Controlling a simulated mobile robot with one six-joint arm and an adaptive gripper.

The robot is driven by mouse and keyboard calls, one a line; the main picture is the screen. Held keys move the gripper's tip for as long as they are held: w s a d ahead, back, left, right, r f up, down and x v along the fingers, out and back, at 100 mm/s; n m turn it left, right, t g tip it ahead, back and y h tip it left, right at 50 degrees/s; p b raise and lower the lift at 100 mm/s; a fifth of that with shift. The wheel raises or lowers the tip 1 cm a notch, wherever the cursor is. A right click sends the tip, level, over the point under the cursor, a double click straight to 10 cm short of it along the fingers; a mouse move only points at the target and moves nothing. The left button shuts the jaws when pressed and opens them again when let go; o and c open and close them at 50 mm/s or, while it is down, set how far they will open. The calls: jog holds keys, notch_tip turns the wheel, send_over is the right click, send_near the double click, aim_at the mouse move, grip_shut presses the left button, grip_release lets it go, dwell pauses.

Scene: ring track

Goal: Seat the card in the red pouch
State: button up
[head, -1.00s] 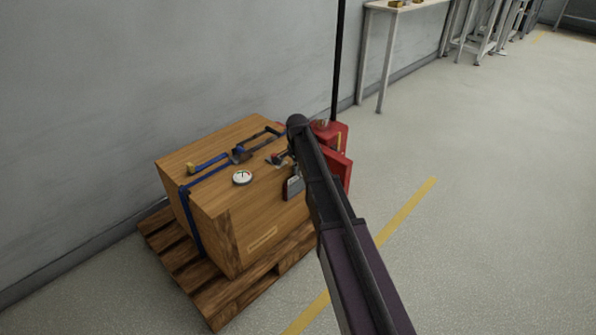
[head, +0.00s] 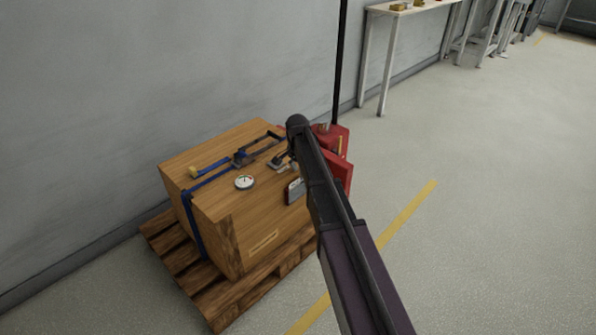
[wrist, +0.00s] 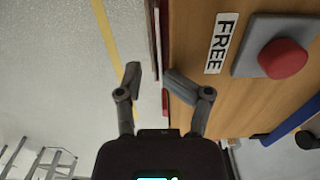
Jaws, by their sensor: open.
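A small flat grey-white piece with a dark edge (head: 295,191) is on the crate's side face, partly behind my arm in the head view. I cannot tell whether it is the card, the pouch or both. In the wrist view a thin pale strip with a dark red side (wrist: 155,45) stands edge-on along the crate's side. A small red patch (wrist: 165,99) shows lower down. My gripper (wrist: 152,79) is open, its fingertips apart near the strip's lower end. Nothing is clearly held.
The wooden crate (head: 233,205) stands on a pallet (head: 215,298) by the wall, with a blue strap and a round dial (head: 245,182) on top. A red button (wrist: 283,58) sits beside a FREE label (wrist: 221,43). Red equipment (head: 339,175) stands behind. Floor at right is clear.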

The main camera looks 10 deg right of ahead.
notch_tip(320, 180, up, 6)
jog(key=p, duration=0.6)
jog(key=shift+s+d+r, duration=0.15)
jog(key=shift+r, duration=0.05)
dwell(0.9)
jog(key=s+d+n, duration=0.2)
jog(key=s+n, duration=0.9)
jog(key=s, duration=1.8)
notch_tip(320, 180, up, 34)
jog(key=p, duration=3.3)
jog(key=shift+d+p, duration=0.15)
jog(key=shift+p, duration=0.2)
jog(key=shift+w+f, duration=0.1)
